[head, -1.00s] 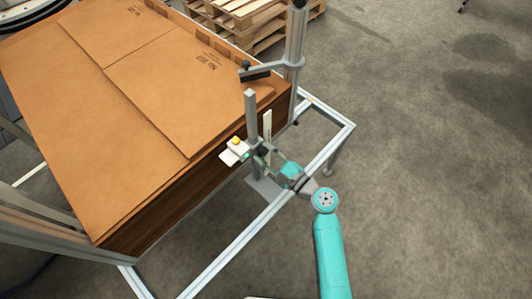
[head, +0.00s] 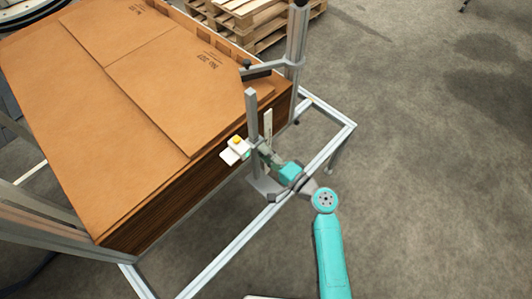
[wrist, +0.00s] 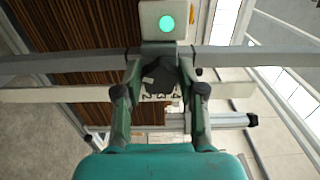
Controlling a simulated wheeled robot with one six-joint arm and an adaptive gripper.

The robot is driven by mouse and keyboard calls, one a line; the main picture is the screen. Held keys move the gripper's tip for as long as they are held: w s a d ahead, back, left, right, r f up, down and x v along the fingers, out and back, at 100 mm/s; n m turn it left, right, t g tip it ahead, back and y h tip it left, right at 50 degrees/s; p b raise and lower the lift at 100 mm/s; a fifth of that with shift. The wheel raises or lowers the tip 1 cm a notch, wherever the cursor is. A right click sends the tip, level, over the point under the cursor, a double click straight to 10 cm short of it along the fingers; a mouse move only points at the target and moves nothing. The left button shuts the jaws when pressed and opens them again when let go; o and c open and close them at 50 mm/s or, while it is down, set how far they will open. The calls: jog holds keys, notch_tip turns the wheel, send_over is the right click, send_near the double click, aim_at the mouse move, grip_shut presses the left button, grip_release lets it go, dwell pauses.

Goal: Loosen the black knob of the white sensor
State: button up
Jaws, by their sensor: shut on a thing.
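The white sensor (head: 236,149) with a yellow top and a small green light is mounted on an upright grey post (head: 252,120) beside the cardboard stack. In the wrist view the sensor (wrist: 165,18) shows its round teal light at the top. The black knob (wrist: 161,76) is below it, on the near side of the post. My gripper (head: 266,153) reaches in from the right. In the wrist view its two fingers (wrist: 160,70) are shut on the knob, one on each side. The fingers partly hide the knob's sides.
A white scale strip (head: 267,127) with printed numbers stands close behind my gripper. A large stack of brown cardboard (head: 150,75) fills the left. A grey frame rail (head: 215,262) runs below my arm. Wooden pallets (head: 250,25) lie at the back. The floor on the right is clear.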

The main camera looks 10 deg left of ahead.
jog(key=shift+n, duration=1.1)
jog(key=o, duration=1.1)
jog(key=shift+o, duration=0.2)
jog(key=shift+s+d, duration=0.1)
jog(key=v, duration=1.1)
jog(key=shift+s+d, duration=0.3)
jog(key=shift+f, duration=0.1)
